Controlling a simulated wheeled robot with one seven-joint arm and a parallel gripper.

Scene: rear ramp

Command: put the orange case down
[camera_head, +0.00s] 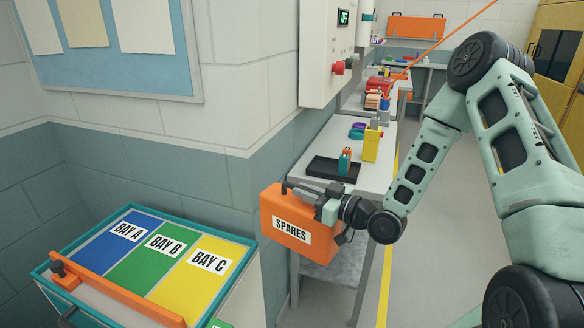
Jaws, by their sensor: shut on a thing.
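The orange case (275,226) carries a white label reading SPARES. It hangs upright, slightly tilted, in the air between the bay-marked surface and the bench. My gripper (318,203) is shut on the case at its top edge by the dark handle; the fingers are small and partly hidden. To the left is a teal-rimmed top (245,243) with a blue panel BAY A (112,244), a green panel BAY B (150,258) and a yellow panel BAY C (196,280). All three panels look bare.
An orange bar (120,298) runs along the near edge of the bay top. A grey bench (371,181) behind the case holds a black tray (332,170) and a yellow container (371,145). A wall cabinet (322,50) hangs above. Grey floor lies open at right.

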